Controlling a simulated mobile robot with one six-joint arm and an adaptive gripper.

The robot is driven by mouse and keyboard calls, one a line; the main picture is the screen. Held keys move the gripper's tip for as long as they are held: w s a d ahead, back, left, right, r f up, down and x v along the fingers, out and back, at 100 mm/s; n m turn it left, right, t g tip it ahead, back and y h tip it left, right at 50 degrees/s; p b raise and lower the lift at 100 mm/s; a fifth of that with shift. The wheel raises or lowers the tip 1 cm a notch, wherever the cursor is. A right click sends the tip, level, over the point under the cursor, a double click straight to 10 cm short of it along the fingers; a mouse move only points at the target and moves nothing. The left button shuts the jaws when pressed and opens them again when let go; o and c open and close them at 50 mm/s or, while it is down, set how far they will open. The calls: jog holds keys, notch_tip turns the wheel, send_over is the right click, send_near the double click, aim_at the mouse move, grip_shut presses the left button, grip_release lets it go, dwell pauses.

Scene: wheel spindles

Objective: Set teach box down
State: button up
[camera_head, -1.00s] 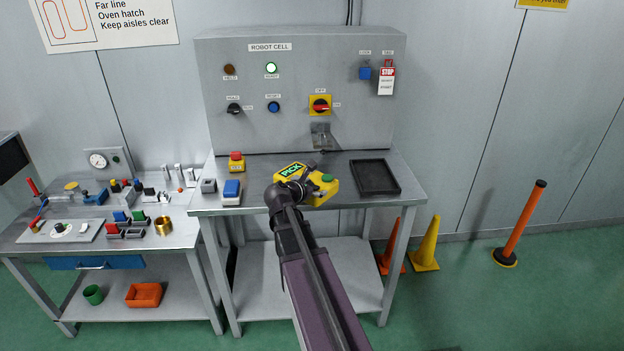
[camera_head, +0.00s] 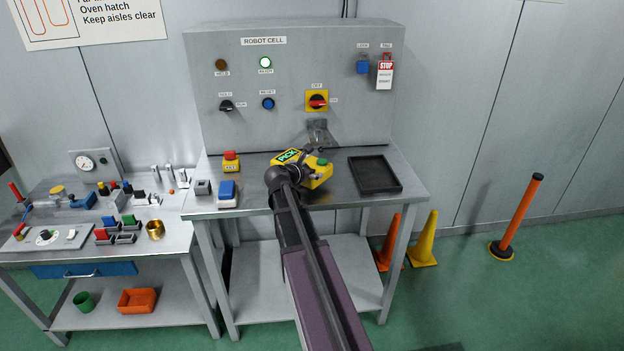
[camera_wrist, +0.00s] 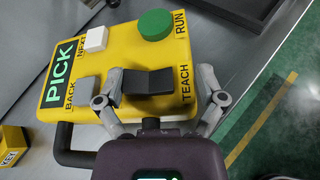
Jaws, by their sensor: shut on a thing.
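The teach box (camera_head: 319,176) is a yellow unit with a green-lit PICK display and a green knob. It is over the middle of the metal bench (camera_head: 330,197), between the blue-topped block and the black tray. In the wrist view the teach box (camera_wrist: 118,55) shows white and grey buttons, RUN and TEACH lettering and a dark side handle. My gripper (camera_wrist: 158,82) is shut on a black raised piece on its face. My arm covers part of the box in the head view. Whether its underside touches the bench I cannot tell.
A black tray (camera_head: 375,173) lies at the bench's right. A red-and-yellow key button (camera_head: 231,162), a grey block (camera_head: 202,187) and a blue-topped block (camera_head: 228,192) stand at left. A panel with a bracket (camera_head: 318,133) rises behind. Cones (camera_head: 424,240) stand right of the bench.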

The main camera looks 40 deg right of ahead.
aim_at(310, 179)
jog(key=shift+f+b, duration=1.75)
jog(key=shift+b, duration=0.05)
jog(key=o, duration=1)
jog(key=shift+s, duration=0.1)
jog(key=shift+s+a+r+p, duration=0.2)
jog(key=shift+a+r+p, duration=0.1)
jog(key=shift+a, duration=0.15)
jog(key=p+v, duration=0.4)
jog(key=v, duration=0.7)
jog(key=shift+f, duration=0.15)
